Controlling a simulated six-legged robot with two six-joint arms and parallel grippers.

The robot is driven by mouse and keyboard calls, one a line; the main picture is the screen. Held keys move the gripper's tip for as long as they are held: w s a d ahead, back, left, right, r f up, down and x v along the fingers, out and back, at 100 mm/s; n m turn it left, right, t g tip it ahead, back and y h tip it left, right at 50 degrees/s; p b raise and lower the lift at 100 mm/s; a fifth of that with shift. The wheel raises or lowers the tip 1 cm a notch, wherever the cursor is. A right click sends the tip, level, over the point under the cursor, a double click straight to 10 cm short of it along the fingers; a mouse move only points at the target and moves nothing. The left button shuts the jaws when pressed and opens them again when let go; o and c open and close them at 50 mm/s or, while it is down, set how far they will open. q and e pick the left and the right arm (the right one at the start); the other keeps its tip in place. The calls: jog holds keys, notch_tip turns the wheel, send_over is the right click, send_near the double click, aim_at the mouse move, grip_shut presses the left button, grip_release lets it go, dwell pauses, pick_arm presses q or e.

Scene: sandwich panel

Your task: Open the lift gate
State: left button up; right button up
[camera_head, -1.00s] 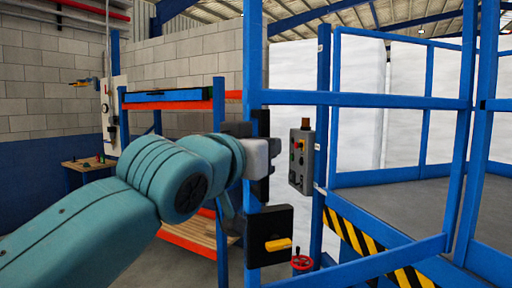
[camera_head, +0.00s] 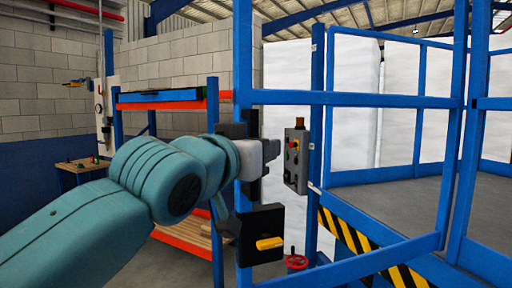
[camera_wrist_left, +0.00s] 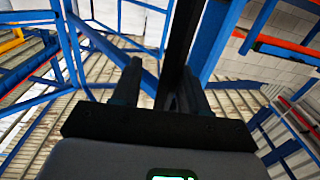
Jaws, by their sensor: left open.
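The lift gate is a blue tube frame, with its near upright (camera_head: 243,60) left of centre in the head view and rails running right. A black latch box (camera_head: 262,222) with a yellow handle (camera_head: 269,243) sits low on that upright. My left gripper (camera_head: 257,155) is at the upright, above the latch box; its fingers are mostly hidden in the head view. In the left wrist view my left gripper (camera_wrist_left: 161,70) is open, with a dark bar (camera_wrist_left: 181,45) running between its fingers and a blue post (camera_wrist_left: 216,40) beside it. Contact cannot be told. My right gripper is not in view.
A grey control box (camera_head: 297,158) with buttons is on a post right of my gripper. A red handwheel (camera_head: 296,262) is low beside the latch box. A shelf rack (camera_head: 165,106) stands behind my arm. The lift platform floor (camera_head: 400,195) beyond looks clear.

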pick_arm(q)
jog(key=shift+s, duration=0.1)
dwell(0.3)
jog(key=b+v, duration=0.5)
jog(key=v, duration=1.1)
jog(key=shift+a, duration=0.1)
